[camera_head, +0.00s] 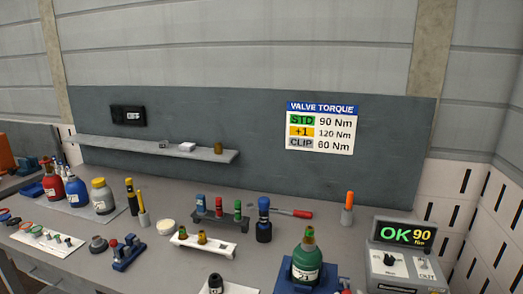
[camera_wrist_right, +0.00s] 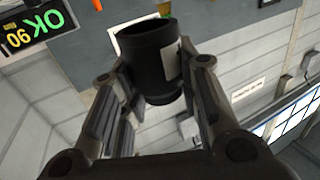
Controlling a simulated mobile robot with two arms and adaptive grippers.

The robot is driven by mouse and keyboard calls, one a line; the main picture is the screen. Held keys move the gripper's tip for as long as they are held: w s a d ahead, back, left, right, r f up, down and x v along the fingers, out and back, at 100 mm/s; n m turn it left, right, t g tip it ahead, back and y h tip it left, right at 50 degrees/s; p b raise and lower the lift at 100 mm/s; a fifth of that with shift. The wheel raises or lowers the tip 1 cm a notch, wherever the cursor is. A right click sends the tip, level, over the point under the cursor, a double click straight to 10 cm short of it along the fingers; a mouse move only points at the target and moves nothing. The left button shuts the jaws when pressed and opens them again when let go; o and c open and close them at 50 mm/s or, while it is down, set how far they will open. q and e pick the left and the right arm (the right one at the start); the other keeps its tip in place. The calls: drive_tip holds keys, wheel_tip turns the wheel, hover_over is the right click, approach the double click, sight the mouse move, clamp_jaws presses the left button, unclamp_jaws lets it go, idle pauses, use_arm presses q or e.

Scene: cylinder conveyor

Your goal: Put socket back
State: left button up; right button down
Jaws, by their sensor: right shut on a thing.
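In the right wrist view my right gripper (camera_wrist_right: 155,75) is shut on a black hollow cylinder with a pale label, which looks like a socket (camera_wrist_right: 150,42). Neither gripper shows in the head view. There, a dark rack (camera_head: 228,224) on the bench holds a blue, a red and a green piece. A black labelled piece (camera_head: 215,284) stands at the bottom edge on a white holder (camera_head: 240,289), partly cut off.
A green cylinder (camera_head: 306,262) with a brass top stands in a blue fixture (camera_head: 282,280). Right of it is a torque box (camera_head: 405,258) reading OK 90. A white rack (camera_head: 188,243) with brass pieces and a blue-capped dark bottle (camera_head: 264,222) stand on the crowded bench.

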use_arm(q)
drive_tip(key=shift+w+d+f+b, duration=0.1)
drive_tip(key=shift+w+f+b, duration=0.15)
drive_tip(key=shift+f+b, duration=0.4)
use_arm(e)
drive_tip(key=s+d+f+h, duration=0.1)
drive_tip(key=s+f, duration=0.3)
drive_tip(key=s, duration=0.6)
drive_tip(key=shift+s+m+h, duration=0.35)
drive_tip(key=shift+m+h, duration=0.05)
drive_tip(key=shift+d, duration=0.1)
